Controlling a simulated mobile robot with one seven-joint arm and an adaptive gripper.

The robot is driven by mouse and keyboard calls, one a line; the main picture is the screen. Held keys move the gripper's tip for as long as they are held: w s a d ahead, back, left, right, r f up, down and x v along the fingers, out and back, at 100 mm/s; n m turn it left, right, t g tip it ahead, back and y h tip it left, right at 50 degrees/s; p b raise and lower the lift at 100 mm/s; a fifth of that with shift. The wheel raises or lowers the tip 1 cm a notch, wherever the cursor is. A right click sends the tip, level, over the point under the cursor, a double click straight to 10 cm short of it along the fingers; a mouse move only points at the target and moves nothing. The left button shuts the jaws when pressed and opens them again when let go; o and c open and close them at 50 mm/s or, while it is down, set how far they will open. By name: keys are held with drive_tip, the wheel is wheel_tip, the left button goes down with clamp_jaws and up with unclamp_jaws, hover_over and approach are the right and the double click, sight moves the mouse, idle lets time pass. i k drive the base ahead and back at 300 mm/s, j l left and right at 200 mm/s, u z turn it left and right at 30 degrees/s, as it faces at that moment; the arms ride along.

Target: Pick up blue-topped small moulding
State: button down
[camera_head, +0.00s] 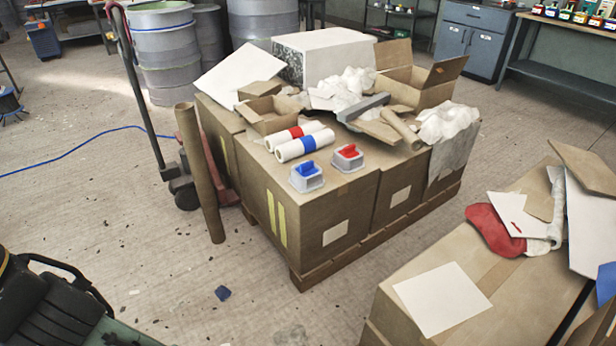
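The blue-topped small moulding (307,178) sits upright near the front corner of the cardboard boxes on a pallet (340,215), in the middle of the head view. It has a pale grey base and a blue raised top. A similar moulding with a red top (347,158) stands just behind it to the right, slightly apart. My gripper is not in the head view.
Two white rolls with red (292,134) and blue (304,145) bands lie behind the mouldings. White crumpled material and open cartons (420,78) crowd the back. A cardboard tube (200,175) leans at the left. Another box (440,300) stands front right.

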sight(306, 177)
drive_tip(key=i+z, duration=0.25)
drive_tip(key=i, duration=0.15)
drive_tip(key=i+j+z, duration=0.55)
drive_tip(key=i, duration=0.25)
drive_tip(key=l, duration=0.1)
